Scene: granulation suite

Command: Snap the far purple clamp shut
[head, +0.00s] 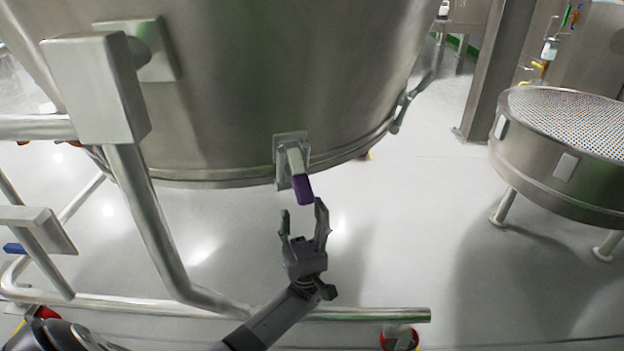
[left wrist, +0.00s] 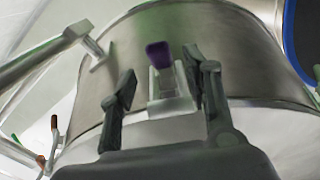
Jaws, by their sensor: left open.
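The purple clamp (head: 302,189) hangs at the lower rim of the large steel vessel (head: 240,90). Its purple-tipped lever sticks out and down from a metal bracket on the wall. My left gripper (head: 304,217) is open and empty, just below the purple tip, with its fingers pointing up. In the left wrist view the purple tip (left wrist: 158,54) and its bracket appear between the two open fingers (left wrist: 163,90), farther off; I cannot tell whether anything touches. My right gripper is not in view.
A steel tube frame (head: 150,220) stands at the left, with a low horizontal bar (head: 370,314) in front. A round perforated sieve (head: 570,125) on legs stands at the right. The pale floor between the sieve and the vessel is clear.

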